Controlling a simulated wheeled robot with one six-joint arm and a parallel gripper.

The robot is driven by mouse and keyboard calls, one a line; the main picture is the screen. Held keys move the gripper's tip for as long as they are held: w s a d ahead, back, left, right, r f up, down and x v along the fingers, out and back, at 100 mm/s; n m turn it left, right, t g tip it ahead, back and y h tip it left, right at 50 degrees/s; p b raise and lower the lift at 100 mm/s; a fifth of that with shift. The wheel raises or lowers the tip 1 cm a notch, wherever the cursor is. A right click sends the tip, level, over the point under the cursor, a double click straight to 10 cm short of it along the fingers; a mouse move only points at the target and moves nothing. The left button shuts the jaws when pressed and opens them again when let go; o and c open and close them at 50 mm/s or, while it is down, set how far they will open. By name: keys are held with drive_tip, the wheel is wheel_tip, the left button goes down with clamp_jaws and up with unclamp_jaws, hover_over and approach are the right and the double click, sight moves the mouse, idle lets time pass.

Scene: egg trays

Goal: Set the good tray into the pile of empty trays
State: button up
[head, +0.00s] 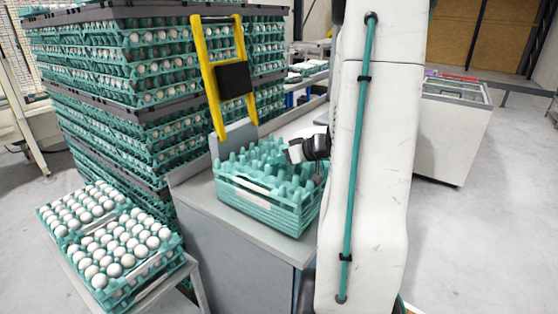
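A pile of empty teal egg trays (262,205) stands on a grey metal counter in the middle of the head view. Its top tray shows bare upright pegs and a pale label strip on its front side. My gripper (291,155) is at the right rear part of the pile, low over or at the top tray. My white arm hides the pile's right edge and part of the gripper. I cannot tell whether the fingers are open or shut, or touching a tray. No separate single empty tray shows clearly, so I cannot tell which is the good tray.
Two teal trays full of white eggs (128,252) lie on a low stand at the lower left. A tall stack of egg-filled trays (150,70) stands behind. A yellow frame (212,82) rises behind the pile. A white chest (452,130) stands at the right; open floor lies around it.

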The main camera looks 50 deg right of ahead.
drive_tip(key=shift+o, duration=1.3)
drive_tip(key=s+d+r, duration=0.1)
drive_tip(key=s+r, duration=0.5)
drive_tip(key=r, duration=0.6)
drive_tip(key=shift+s+d, duration=0.25)
drive_tip(key=shift+d, duration=0.15)
drive_tip(key=shift+f, duration=0.1)
